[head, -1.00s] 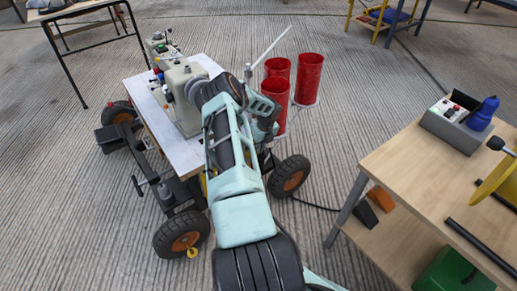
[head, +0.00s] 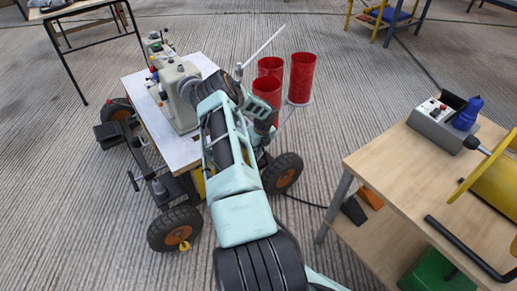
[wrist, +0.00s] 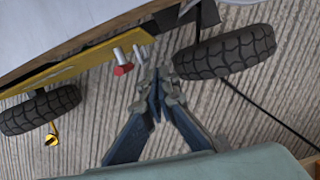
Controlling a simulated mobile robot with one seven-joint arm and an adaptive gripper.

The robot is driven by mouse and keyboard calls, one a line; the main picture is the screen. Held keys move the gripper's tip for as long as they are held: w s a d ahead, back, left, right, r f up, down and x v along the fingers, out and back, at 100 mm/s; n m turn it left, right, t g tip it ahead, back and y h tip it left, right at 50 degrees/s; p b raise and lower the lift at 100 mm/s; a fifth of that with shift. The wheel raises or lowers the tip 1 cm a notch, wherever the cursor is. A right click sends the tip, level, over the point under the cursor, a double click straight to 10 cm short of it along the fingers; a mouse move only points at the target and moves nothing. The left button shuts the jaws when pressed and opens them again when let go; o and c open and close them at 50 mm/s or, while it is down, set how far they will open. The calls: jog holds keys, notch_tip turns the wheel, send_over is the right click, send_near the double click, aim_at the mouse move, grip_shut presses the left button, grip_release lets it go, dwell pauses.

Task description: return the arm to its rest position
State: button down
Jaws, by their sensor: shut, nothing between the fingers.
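My arm reaches from the bottom of the head view up toward the wheeled cart with a white top (head: 150,95). In the wrist view my gripper (wrist: 160,75) is shut and empty, with its fingertips together. It hangs over the ribbed floor near the cart, between a black tyre (wrist: 225,52) at the right and another tyre (wrist: 40,110) at the left.
A sewing machine (head: 178,95) stands on the cart. Red cylinders (head: 302,76) stand just beyond my arm. A wooden table (head: 405,165) at the right holds a grey box (head: 440,122) and a blue bottle (head: 467,114). Ribbed floor lies open between cart and table.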

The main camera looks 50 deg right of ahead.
jog(key=p+v, duration=0.2)
jog(key=v, duration=0.7)
jog(key=shift+r, duration=0.3)
jog(key=shift+d, duration=0.15)
